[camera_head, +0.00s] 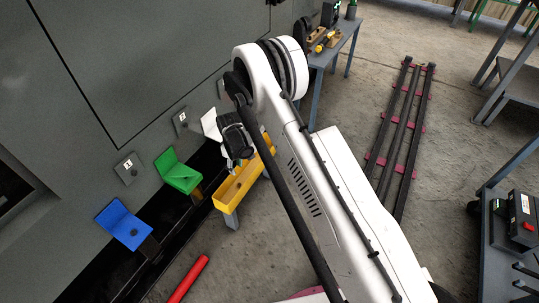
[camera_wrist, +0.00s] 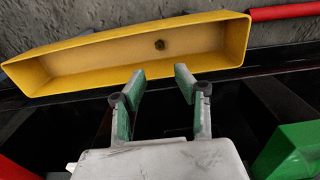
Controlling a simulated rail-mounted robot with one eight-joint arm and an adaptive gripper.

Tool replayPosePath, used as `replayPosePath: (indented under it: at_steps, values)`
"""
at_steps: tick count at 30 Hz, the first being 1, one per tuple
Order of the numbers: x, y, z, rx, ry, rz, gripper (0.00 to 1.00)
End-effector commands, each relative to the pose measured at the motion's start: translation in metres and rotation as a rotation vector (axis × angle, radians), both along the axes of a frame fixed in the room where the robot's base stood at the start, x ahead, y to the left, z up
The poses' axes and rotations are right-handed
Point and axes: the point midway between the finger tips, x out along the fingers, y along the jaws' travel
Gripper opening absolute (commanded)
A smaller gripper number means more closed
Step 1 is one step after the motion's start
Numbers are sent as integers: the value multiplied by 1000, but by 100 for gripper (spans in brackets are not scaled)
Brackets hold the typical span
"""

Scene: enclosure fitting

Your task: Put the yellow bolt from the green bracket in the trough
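The yellow trough (camera_head: 228,196) stands in front of the grey wall, and in the wrist view (camera_wrist: 70,84) it spans the upper part. A small dark, hex-shaped piece (camera_wrist: 160,44), which looks like a bolt end, is on the trough's inside face; its colour is too dark to tell. The green bracket (camera_head: 178,172) is on the wall side to the left of the trough; its corner shows in the wrist view (camera_wrist: 290,153). No bolt is visible on it. My gripper (camera_wrist: 160,80) is open and empty, its fingertips just short of the trough's near edge.
A blue bracket (camera_head: 125,225) and a white bracket (camera_head: 210,125) flank the green one. A red bar (camera_head: 188,279) lies near the trough. A table (camera_head: 332,50) with tools stands at the back. A dark rack (camera_head: 398,140) lies on the open floor.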

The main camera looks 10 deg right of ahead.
Motion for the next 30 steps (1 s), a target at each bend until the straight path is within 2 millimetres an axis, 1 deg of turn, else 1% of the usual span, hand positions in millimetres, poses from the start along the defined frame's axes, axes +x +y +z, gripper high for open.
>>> replayPosePath:
  at_steps: [2, 4, 5, 8, 11, 12, 14, 15, 19, 21, 23, 24, 30]
  values:
    - [0, 0, 1, 1, -1, -1, 30]
    - [1, -2, 8, 1, -5, -7, 30]
    - [2, -3, 14, 2, -8, -12, 30]
    - [6, -9, 42, 7, -24, -37, 30]
    - [8, -17, 81, 15, -48, -72, 30]
    - [8, -20, 97, 19, -59, -88, 30]
    - [8, -26, 121, 24, -74, -111, 30]
    - [7, -31, 137, 27, -85, -127, 30]
    - [1, -44, 187, 39, -118, -177, 30]
    - [-4, -52, 212, 45, -137, -203, 30]
    - [-9, -59, 233, 52, -153, -228, 30]
    - [-13, -63, 247, 55, -164, -242, 30]
    - [-39, -86, 311, 76, -215, -319, 30]
